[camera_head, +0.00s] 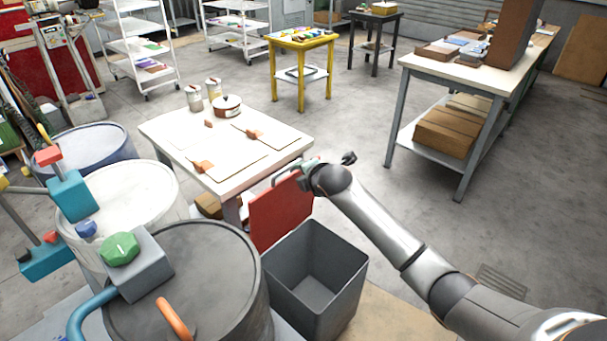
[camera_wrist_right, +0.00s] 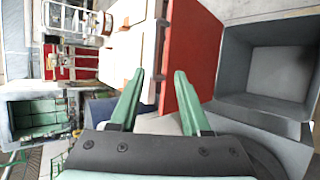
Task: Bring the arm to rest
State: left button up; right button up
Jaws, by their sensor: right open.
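My right arm comes in from the lower right in the head view. Its gripper (camera_head: 290,172) is in the air by the near right corner of the white table and above a red panel (camera_head: 280,212). In the right wrist view the two green fingers (camera_wrist_right: 159,76) are apart with nothing between them. The red panel (camera_wrist_right: 192,50) shows just beyond the fingers, on the right; I cannot tell whether they touch it. My left gripper is not in view. No buffing brush can be made out.
The white table (camera_head: 160,128) holds flat boards, cans and a pot (camera_head: 227,106). A grey open bin (camera_head: 315,275) stands below my right gripper. Drums with coloured fittings crowd the left. A workbench (camera_head: 460,78) stands at the right; the floor between is clear.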

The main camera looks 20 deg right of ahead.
dwell(0.3)
jog(key=s+a+f+m+y, duration=0.1)
jog(key=s+a+f+m, duration=0.2)
jog(key=s+f, duration=0.3)
jog(key=s+a+f+m+g+y, duration=0.1)
jog(key=s+a+f+m, duration=0.15)
jog(key=s+f, duration=0.25)
jog(key=s+a+f+m+y, duration=0.1)
jog(key=s+a+f+m, duration=0.15)
jog(key=s+f, duration=0.35)
jog(key=s+a+f+m, duration=0.1)
jog(key=s+m, duration=0.4)
jog(key=s, duration=0.5)
jog(key=s+a+f+m, duration=0.2)
jog(key=s+m, duration=0.3)
jog(key=s, duration=0.5)
jog(key=shift+a+f+g, duration=0.25)
jog(key=shift+f+g, duration=0.15)
jog(key=shift+f, duration=0.5)
jog(key=shift+a, duration=0.1)
